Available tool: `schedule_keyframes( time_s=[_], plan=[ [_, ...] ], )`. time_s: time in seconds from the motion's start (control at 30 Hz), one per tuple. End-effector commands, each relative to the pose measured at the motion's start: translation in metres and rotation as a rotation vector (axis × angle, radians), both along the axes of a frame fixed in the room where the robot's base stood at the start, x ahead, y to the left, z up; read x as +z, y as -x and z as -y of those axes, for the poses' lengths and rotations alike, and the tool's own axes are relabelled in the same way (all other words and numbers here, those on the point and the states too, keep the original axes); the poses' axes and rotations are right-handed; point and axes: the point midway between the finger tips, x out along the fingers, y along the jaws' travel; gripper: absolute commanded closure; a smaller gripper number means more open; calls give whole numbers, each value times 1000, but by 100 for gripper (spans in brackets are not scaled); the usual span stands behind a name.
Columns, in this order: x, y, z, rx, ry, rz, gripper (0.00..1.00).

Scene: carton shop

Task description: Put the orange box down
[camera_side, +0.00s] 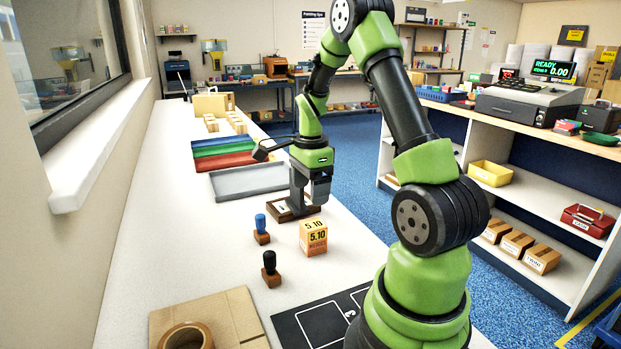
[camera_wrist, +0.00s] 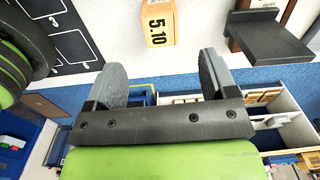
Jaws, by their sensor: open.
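The orange box (camera_side: 313,237), marked 5.10, stands upright on the white counter. In the wrist view the box (camera_wrist: 159,24) lies beyond the fingertips, with a gap between. My gripper (camera_side: 309,203) is open and empty, just above and behind the box in the side view. Its two grey fingers show spread apart in the wrist view (camera_wrist: 162,72), with nothing between them.
A blue-handled stamp (camera_side: 261,228) and a black-handled stamp (camera_side: 270,268) stand left of the box. A wooden tray (camera_side: 281,212) is partly hidden by my gripper. A black outlined mat (camera_side: 312,325) and cardboard with a tape roll (camera_side: 185,337) lie in front. A grey tray (camera_side: 240,182) lies behind.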

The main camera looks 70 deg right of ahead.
Motion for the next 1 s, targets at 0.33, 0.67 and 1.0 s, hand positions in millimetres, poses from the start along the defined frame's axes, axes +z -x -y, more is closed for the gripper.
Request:
schedule_keyframes(
  time_s=[0.33, 0.67, 1.0],
  plan=[
    [121, -8, -127, 831, 174, 239, 22],
    [168, 63, -228, 1641, 411, 489, 22],
    [169, 88, -247, 1864, 499, 565, 22]
  ],
)
